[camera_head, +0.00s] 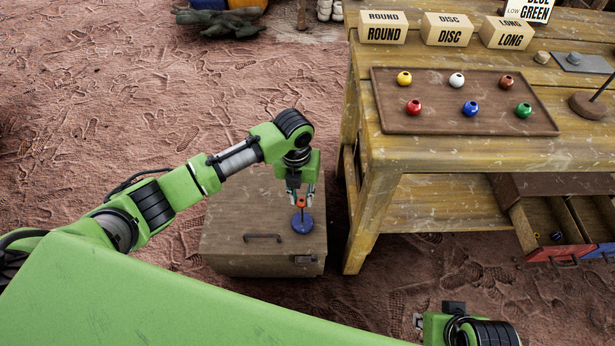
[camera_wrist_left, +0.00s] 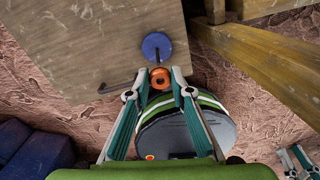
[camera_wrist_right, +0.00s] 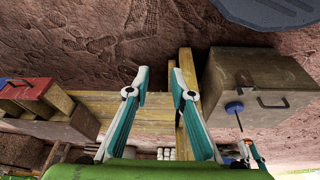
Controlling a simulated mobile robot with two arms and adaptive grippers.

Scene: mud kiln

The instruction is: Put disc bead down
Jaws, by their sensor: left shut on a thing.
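The orange disc bead (camera_head: 301,202) is pinched between the fingertips of my left gripper (camera_head: 301,195). It also shows in the left wrist view (camera_wrist_left: 160,78), between both fingers. Just below it is a round blue base (camera_head: 302,223) with a thin upright pin, standing on a wooden box. The bead is at or just above the pin's tip; I cannot tell if the pin is inside its hole. The base also shows in the left wrist view (camera_wrist_left: 157,46). My right gripper (camera_wrist_right: 160,72) is open and empty, with its fingers apart in the right wrist view.
The wooden box (camera_head: 225,230) has a metal handle and stands beside a workbench (camera_head: 450,155). On the bench are a tray (camera_head: 440,125) of several coloured beads and ROUND, DISC and LONG blocks (camera_head: 450,30). Open drawers (camera_head: 570,225) sit under it. The ground at left is clear.

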